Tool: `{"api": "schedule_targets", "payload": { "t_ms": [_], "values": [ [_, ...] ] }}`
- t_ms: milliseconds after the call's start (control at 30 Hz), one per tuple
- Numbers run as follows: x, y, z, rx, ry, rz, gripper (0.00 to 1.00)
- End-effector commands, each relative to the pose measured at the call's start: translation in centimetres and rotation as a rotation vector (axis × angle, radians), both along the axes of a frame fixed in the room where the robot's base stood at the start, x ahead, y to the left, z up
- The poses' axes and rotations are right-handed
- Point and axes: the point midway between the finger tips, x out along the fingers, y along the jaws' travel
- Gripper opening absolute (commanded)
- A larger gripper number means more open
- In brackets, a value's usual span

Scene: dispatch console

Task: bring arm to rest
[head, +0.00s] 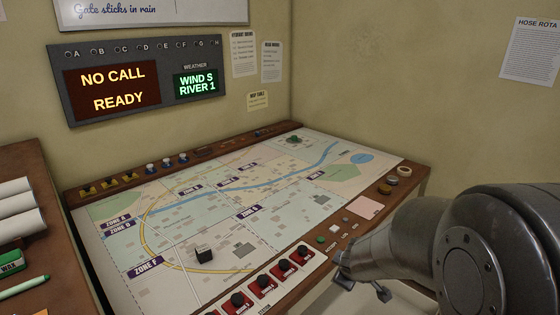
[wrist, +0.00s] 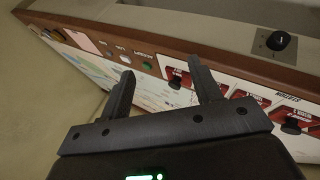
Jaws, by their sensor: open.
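My arm reaches in from the right edge of the head view. My gripper (head: 364,285) hangs at the front edge of the map console (head: 412,180), right of the row of red switches. In the wrist view the two fingers of my gripper (wrist: 160,70) stand apart with nothing between them. Beyond them are the console's brown wooden edge (wrist: 170,47), a green button (wrist: 147,66) and red switch plates (wrist: 178,78). I cannot tell how far the fingertips are from the console.
Red switches with black knobs (head: 264,283) line the front edge. The wall display (head: 112,88) reads "NO CALL READY". White rolls (head: 18,207) lie on the left desk.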

Motion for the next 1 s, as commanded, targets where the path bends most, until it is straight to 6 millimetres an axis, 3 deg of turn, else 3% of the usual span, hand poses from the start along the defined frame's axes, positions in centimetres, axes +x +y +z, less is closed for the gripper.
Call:
{"api": "schedule_targets", "payload": {
  "t_ms": [100,400,733,900,1000],
  "values": [
    [-2.0,-1.6,3.9,0.047,-0.04,-0.164,0.58],
    [-9.9,-3.2,10.2,0.23,-0.042,-0.519,0.58],
    [-19.7,-0.1,13.5,0.495,0.059,-0.748,0.58],
    [-22.6,1.7,14.1,0.582,0.108,-0.782,0.58],
    [-23.3,2.2,14.2,0.603,0.122,-0.788,0.58]
  ]
}}
